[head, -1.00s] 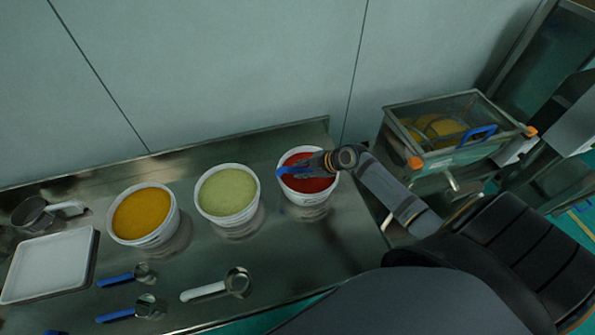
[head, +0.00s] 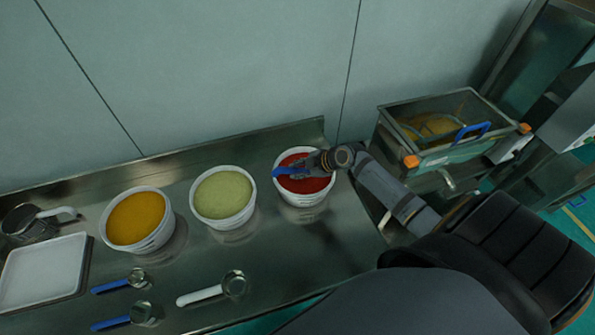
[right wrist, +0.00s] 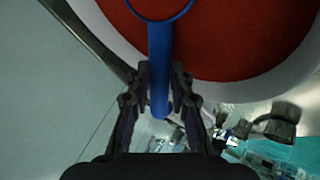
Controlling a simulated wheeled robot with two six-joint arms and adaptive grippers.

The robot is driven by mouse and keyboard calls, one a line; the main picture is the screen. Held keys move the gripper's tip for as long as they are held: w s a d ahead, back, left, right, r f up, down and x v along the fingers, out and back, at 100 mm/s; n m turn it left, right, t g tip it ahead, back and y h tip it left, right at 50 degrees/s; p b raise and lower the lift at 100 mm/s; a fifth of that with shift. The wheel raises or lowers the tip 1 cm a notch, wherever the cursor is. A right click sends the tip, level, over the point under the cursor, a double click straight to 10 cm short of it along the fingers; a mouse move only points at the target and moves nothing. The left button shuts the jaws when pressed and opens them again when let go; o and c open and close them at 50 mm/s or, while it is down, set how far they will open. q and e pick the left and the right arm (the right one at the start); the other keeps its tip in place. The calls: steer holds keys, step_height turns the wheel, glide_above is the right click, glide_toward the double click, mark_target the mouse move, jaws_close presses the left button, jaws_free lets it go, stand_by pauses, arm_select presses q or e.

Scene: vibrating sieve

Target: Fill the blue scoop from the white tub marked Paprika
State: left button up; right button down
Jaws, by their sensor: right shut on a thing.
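The white tub of red powder (head: 305,198) stands at the right end of the steel counter. No marking on it can be read. My right gripper (right wrist: 160,88) is shut on the handle of the blue scoop (right wrist: 160,62), over the tub. The scoop also shows in the head view (head: 290,171), against the red powder. In the right wrist view its round blue rim lies at the top edge, with red inside the ring. I cannot tell how deep the scoop sits or how full it is. My left gripper is not in view.
White tubs of green (head: 224,194) and orange (head: 136,219) powder stand to the left. Two blue-handled scoops, a white-handled scoop (head: 205,294) and a white tray (head: 43,270) lie in front and left. A sieve box (head: 440,160) stands right.

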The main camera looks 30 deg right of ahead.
mark_target(288, 168)
steer(key=shift+f+b, duration=0.5)
steer(key=shift+b, duration=0.15)
steer(key=shift+r, duration=0.2)
steer(key=shift+a+r+p, duration=0.25)
steer(key=shift+r+p, duration=0.35)
steer(key=shift+p, duration=0.1)
steer(key=shift+w+a+r+n+h+p, duration=0.1)
steer(key=shift+a+r+n+h+p, duration=0.2)
steer(key=shift+a+r+h+p, duration=0.7)
steer(key=shift+r+h+p, duration=0.05)
steer(key=shift+h+p, duration=0.35)
steer(key=shift+w+a+r+n+g+h+p, duration=0.1)
steer(key=shift+a+r+n+g+h+p, duration=0.15)
steer(key=shift+r+h+p, duration=0.3)
steer(key=shift+a+r+n+g+h+p, duration=0.15)
steer(key=shift+a+r+n+h+p, duration=0.15)
steer(key=shift+r+p, duration=0.4)
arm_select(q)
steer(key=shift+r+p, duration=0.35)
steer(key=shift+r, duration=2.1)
arm_select(e)
steer(key=shift+a+r+h, duration=0.2)
steer(key=shift+r+h, duration=0.05)
steer(key=shift+h, duration=0.3)
